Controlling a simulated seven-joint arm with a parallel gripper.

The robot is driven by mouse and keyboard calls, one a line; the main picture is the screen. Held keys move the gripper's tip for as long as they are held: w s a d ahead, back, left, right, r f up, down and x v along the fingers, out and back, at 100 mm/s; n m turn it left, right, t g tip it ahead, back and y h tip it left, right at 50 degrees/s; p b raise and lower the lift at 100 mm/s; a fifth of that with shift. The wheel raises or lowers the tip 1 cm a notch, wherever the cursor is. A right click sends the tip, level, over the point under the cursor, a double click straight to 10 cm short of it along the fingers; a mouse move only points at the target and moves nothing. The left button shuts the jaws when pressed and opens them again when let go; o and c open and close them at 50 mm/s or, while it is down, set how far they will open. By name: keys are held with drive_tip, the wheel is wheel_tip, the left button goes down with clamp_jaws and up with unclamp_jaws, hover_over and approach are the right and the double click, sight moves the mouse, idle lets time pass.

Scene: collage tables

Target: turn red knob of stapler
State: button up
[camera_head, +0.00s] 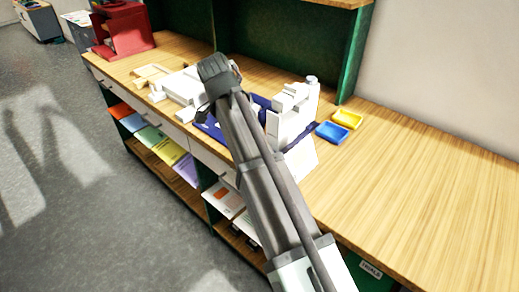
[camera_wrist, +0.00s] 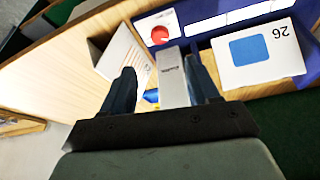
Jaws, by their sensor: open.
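The red knob (camera_wrist: 160,35) shows in the wrist view as a round red disc on a white plate set in a dark blue frame. My gripper (camera_wrist: 160,64) is open, its two dark fingers apart, with the knob just beyond their tips. A pale grey bar with small lettering (camera_wrist: 172,85) lies in view between the fingers; I cannot tell whether they touch it. In the head view my gripper (camera_head: 215,88) is over a white machine with a blue base (camera_head: 290,112), probably the stapler. My arm covers part of it, and the knob is not visible there.
A white panel with a blue square and "26" (camera_wrist: 255,52) is at right in the wrist view. The counter's right part is clear.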

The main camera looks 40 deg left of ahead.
drive_tip(key=x, duration=1.2)
drive_tip(key=shift+f, duration=0.15)
drive_tip(key=shift+c, duration=0.3)
drive_tip(key=c, duration=1)
drive_tip(key=shift+o, duration=0.2)
drive_tip(key=shift+s, duration=0.1)
drive_tip(key=shift+d+n, duration=0.1)
drive_tip(key=shift+n, duration=0.3)
drive_tip(key=n+y, duration=0.1)
drive_tip(key=n, duration=0.1)
drive_tip(key=n+y, duration=0.1)
drive_tip(key=n, duration=0.1)
drive_tip(key=shift+d+n, duration=0.25)
drive_tip(key=shift+n, duration=0.05)
drive_tip(key=n+y, duration=0.1)
drive_tip(key=n, duration=0.1)
drive_tip(key=n+g, duration=0.1)
drive_tip(key=n, duration=0.2)
drive_tip(key=shift+y, duration=0.4)
drive_tip(key=shift+n+g, duration=0.3)
drive_tip(key=shift+n, duration=0.1)
